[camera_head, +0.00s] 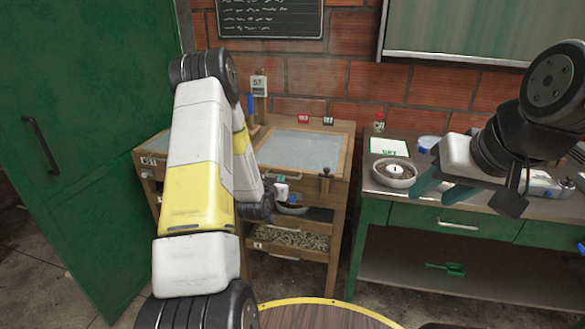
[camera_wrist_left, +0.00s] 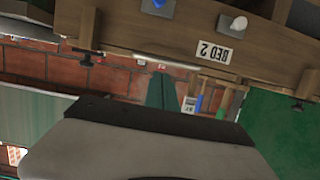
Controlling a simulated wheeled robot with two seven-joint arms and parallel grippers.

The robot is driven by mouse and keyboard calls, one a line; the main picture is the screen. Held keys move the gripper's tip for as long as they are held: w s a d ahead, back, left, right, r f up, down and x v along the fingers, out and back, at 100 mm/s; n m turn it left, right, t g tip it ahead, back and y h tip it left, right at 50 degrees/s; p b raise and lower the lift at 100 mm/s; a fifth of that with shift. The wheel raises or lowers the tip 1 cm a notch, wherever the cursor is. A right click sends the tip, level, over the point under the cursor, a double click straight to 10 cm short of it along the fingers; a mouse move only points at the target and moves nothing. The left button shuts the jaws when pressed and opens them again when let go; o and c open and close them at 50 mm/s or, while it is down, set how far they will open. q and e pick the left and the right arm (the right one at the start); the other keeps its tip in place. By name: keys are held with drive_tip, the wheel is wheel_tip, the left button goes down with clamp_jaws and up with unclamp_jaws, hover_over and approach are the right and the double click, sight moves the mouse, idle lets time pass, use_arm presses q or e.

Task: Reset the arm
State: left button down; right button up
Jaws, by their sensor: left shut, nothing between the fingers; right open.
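My left arm (camera_head: 195,180), white and yellow, rises in the middle-left of the head view and bends down toward the wooden cabinet (camera_head: 343,165). Its gripper is hidden behind the arm there.
A green door (camera_head: 90,150) stands at left. The cabinet has a grey top panel (camera_head: 300,148) and an open drawer of brownish pieces (camera_head: 290,238). A white card (camera_head: 389,147) and a blue-lidded item (camera_head: 428,143) are on the bench. A round table (camera_head: 320,316) is in front.

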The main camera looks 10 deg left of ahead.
use_arm(q)
drive_tip(key=s+f, duration=0.3)
drive_tip(key=s, duration=0.1)
drive_tip(key=s+d+r+g, duration=0.2)
drive_tip(key=s+r, duration=0.2)
drive_tip(key=r, duration=0.7)
drive_tip(key=s+d+r+g, duration=0.1)
drive_tip(key=s+r+g, duration=0.15)
drive_tip(key=r, duration=0.75)
drive_tip(key=s+d+r+g, duration=0.1)
drive_tip(key=s+r, duration=0.2)
drive_tip(key=s, duration=0.5)
drive_tip(key=s+d+r+g+h, duration=0.1)
drive_tip(key=s+d+r, duration=0.1)
drive_tip(key=s, duration=0.7)
drive_tip(key=s+d+r+g, duration=0.1)
drive_tip(key=s+r+g, duration=0.1)
drive_tip(key=s, duration=0.7)
drive_tip(key=shift+d+r+h, duration=0.25)
drive_tip(key=shift+r+h, duration=0.05)
drive_tip(key=shift+r, duration=0.5)
